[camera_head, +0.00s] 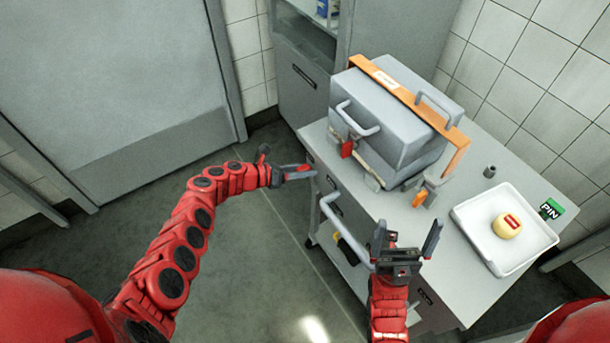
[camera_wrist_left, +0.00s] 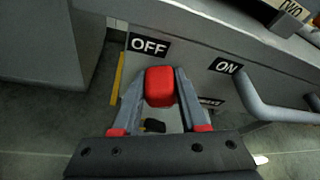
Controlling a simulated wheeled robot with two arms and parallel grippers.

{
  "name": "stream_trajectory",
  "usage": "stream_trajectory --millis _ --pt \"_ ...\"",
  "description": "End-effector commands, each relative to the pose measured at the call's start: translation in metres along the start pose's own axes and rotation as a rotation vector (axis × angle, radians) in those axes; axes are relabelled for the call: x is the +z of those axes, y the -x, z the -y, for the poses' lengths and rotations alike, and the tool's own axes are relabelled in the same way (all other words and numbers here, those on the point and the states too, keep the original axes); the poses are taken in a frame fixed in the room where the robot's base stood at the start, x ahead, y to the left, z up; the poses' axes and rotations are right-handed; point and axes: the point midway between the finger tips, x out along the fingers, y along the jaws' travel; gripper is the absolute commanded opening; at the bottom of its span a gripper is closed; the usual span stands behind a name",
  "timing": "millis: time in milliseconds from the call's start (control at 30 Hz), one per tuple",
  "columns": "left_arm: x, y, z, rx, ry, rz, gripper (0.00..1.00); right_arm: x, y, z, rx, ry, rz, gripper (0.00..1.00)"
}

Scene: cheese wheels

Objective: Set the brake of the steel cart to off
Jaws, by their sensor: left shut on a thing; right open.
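The steel cart (camera_head: 375,205) stands right of centre in the head view, with a push handle (camera_head: 338,228) on its near left end. In the left wrist view, a red brake knob (camera_wrist_left: 160,86) sits between my left fingers, just below the OFF label (camera_wrist_left: 148,45). The ON label (camera_wrist_left: 225,66) is further right, by the handle bar. My left gripper (camera_wrist_left: 160,98) is shut on the knob; in the head view my left gripper (camera_head: 300,172) is at the cart's left end. My right gripper (camera_head: 405,240) is open and empty above the cart's near edge.
A grey lidded box (camera_head: 395,115) with an orange bar stands on the cart. A grey cabinet (camera_head: 300,85) stands behind. The floor left of the cart is clear.

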Motion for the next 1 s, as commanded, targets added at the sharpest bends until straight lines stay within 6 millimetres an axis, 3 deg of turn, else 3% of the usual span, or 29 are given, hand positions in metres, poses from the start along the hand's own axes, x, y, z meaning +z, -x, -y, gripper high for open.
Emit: stream_trajectory --millis 100,700,733,867,1000 --pt "-0.002 0.0015 -0.0082 0.013 -0.005 0.0 0.0 0.0011 0.0065 0.0003 0.0 0.0 0.0 1.0" --pt "-0.0024 0.0037 -0.0136 0.023 -0.009 -0.002 0.0 0.0015 0.0089 0.0004 0.0 0.0 0.0 1.0" --pt "-0.0024 0.0038 -0.0137 0.023 -0.009 -0.002 0.48 0.0016 0.009 0.0004 0.0 0.0 0.0 1.0" --pt "-0.0022 0.0031 -0.0125 0.02 -0.008 -0.001 0.72 0.0015 0.0089 0.0004 0.0 0.0 0.0 1.0" --pt "-0.0016 0.0021 -0.0107 0.015 -0.007 -0.001 0.72 0.0015 0.0088 0.0004 0.0 0.0 0.0 1.0"
